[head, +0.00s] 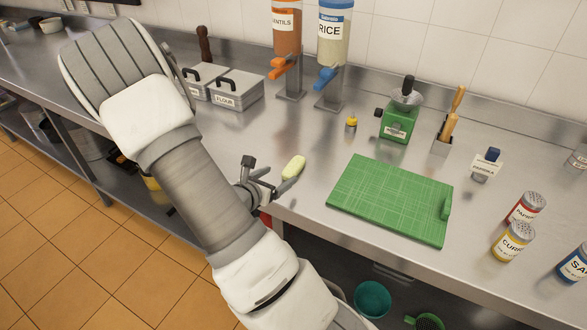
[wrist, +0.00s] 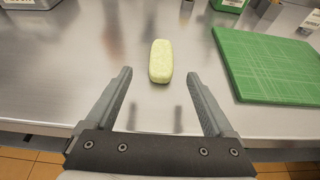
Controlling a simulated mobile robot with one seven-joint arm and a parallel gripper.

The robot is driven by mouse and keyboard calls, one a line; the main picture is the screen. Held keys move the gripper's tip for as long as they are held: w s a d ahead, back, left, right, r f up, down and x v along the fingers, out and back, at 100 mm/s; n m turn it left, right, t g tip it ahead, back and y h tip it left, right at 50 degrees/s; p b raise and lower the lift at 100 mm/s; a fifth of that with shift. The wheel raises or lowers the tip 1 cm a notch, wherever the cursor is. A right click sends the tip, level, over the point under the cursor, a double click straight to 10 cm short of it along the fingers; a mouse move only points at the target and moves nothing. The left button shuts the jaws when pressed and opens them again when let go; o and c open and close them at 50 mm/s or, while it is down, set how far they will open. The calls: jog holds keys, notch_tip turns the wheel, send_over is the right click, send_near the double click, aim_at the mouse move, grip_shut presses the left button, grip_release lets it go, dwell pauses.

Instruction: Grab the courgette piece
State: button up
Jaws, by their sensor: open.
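The courgette piece (head: 293,168) is a pale green, rounded oblong lying on the steel counter. In the wrist view the courgette piece (wrist: 160,61) lies just beyond the fingertips, roughly centred between them, its long side pointing away from me. My gripper (wrist: 159,76) is open and empty, one finger to each side of the line to the piece. In the head view my gripper (head: 272,178) is beside the piece, partly hidden behind my arm.
A green cutting board (head: 392,200) lies to the right on the counter (head: 310,223). Flour boxes (head: 237,92), lentil and rice dispensers (head: 334,32), a small yellow-topped item (head: 351,124) and a green grinder (head: 397,122) stand behind. Spice shakers (head: 513,241) stand far right. Counter around the piece is clear.

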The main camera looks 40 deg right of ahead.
aim_at(291, 168)
jog(key=x, duration=0.8)
jog(key=shift+s+d, duration=0.1)
jog(key=shift+s, duration=0.1)
grip_shut()
jog(key=shift+r, duration=0.1)
